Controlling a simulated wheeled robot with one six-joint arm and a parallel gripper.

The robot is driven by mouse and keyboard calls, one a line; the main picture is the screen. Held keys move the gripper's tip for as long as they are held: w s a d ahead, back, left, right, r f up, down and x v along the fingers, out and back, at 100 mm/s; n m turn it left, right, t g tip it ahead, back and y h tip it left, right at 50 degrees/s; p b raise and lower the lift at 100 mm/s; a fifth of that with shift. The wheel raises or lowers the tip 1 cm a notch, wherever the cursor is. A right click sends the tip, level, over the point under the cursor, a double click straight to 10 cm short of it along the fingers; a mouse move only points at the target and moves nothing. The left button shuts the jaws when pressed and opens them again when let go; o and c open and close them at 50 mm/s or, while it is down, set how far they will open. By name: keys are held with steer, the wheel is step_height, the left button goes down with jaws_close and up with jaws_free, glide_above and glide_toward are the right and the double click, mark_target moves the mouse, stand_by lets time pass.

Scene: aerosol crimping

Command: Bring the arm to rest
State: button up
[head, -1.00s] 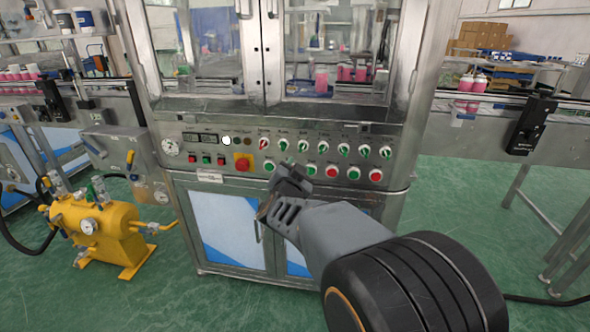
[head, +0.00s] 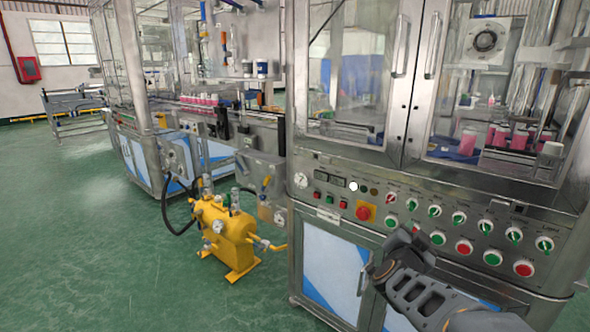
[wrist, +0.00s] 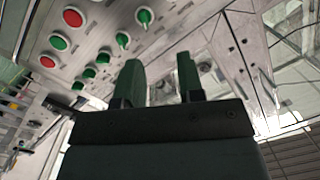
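My gripper (head: 403,247) is in front of the crimping machine's control panel (head: 330,207), at the lower right of the head view. In the wrist view my gripper (wrist: 158,76) has its two dark green fingers standing apart with nothing between them. The panel fills the upper left behind the fingers in that view. I cannot tell the exact distance from the fingers to the panel. The arm behind the gripper runs off the bottom edge of the head view.
The panel carries a red emergency button (head: 365,213), several green and red buttons and switches. Glass doors (head: 365,70) stand above, with pink bottles (head: 497,137) inside. A yellow tank (head: 228,238) with gauges stands left of the machine. Green floor (head: 130,270) is open at left.

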steer(key=s+a+r+n+g+y+p, duration=0.2)
steer(key=a+r+n+y+p, duration=0.75)
steer(key=a+p, duration=0.35)
steer(key=s+a+r+n+g+p, duration=0.1)
steer(key=s+r+n+g+p, duration=0.1)
steer(key=s+g+p, duration=0.2)
steer(key=s+a+r+n+g+y+p, duration=0.1)
steer(key=s+r+n+g+p, duration=0.1)
steer(key=s+g+p, duration=0.2)
steer(key=s+p, duration=0.3)
steer(key=s, duration=0.3)
steer(key=shift+a+r, duration=0.25)
steer(key=shift+a, duration=0.15)
steer(key=shift+d, duration=0.1)
